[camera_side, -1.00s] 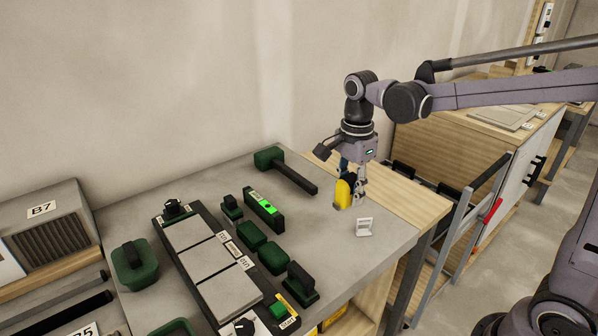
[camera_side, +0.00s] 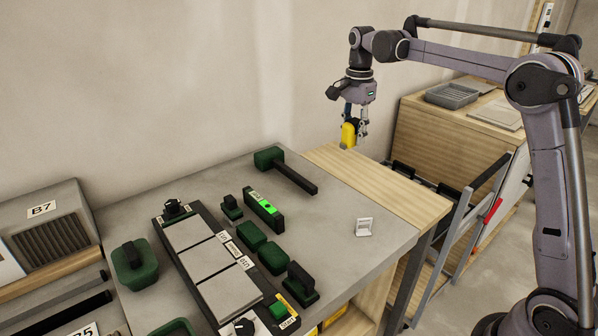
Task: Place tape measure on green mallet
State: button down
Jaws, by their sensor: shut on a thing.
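A yellow tape measure (camera_side: 348,134) is held in my gripper (camera_side: 354,128), in the air above the light wooden strip of the bench. My gripper is shut on it. The green mallet (camera_side: 269,158) lies on the grey bench top near the wall, with its green head at the left and its dark handle (camera_side: 298,179) pointing down to the right. The tape measure hangs to the right of the mallet in the picture, apart from it. Nothing lies on the mallet.
A small white stand (camera_side: 364,227) is on the bench at the right. A green level (camera_side: 264,210), several green tools and a dark frame with grey tiles (camera_side: 209,261) fill the bench's left and front. The wooden strip (camera_side: 385,186) is clear.

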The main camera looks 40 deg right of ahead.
jog(key=w+a+f, duration=0.2)
jog(key=a, duration=0.1)
jog(key=w+a+f, duration=0.2)
jog(key=a, duration=0.1)
jog(key=w+a+f, duration=0.2)
jog(key=a, duration=0.1)
jog(key=shift+w+a+f, duration=0.2)
jog(key=shift+w+f, duration=0.05)
jog(key=shift+f, duration=2.2)
jog(key=shift+f, duration=0.1)
jog(key=c, duration=0.9)
grip_release()
jog(key=shift+c, duration=0.2)
